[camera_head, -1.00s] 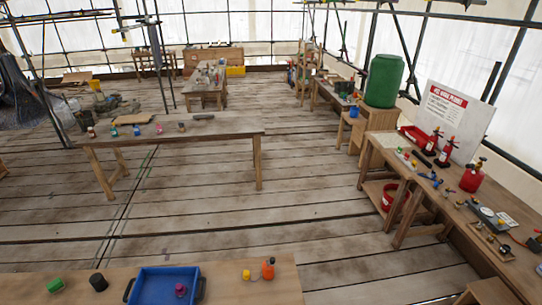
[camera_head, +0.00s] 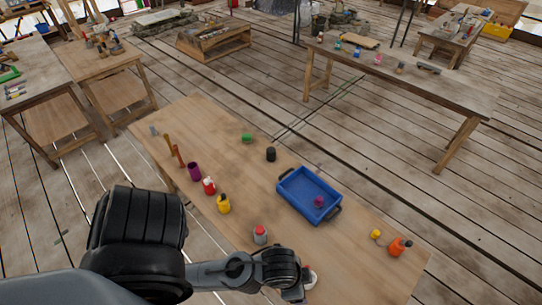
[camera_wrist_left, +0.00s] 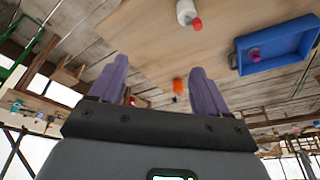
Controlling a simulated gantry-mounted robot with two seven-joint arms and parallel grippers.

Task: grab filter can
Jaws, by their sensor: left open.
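My left gripper (camera_head: 300,292) is low over the near edge of the table in the head view, mostly hidden by its own wrist. In the left wrist view its two purple fingers (camera_wrist_left: 160,66) are spread with nothing between them. No can is clearly marked as the filter can. A grey can with a red top (camera_head: 260,235) stands just beyond my left wrist. A white can with a red cap (camera_wrist_left: 187,12) shows in the left wrist view, apart from the fingers. A black cylinder (camera_head: 270,154) stands left of the blue tray. My right gripper is not in view.
The blue tray (camera_head: 290,193) holds a small purple item (camera_head: 318,202). Orange (camera_head: 398,246), yellow (camera_head: 223,204) and red (camera_head: 208,186) bottles, a purple cup (camera_head: 194,171) and a green item (camera_head: 246,138) stand on the wooden table (camera_head: 340,265). Its middle has bare room.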

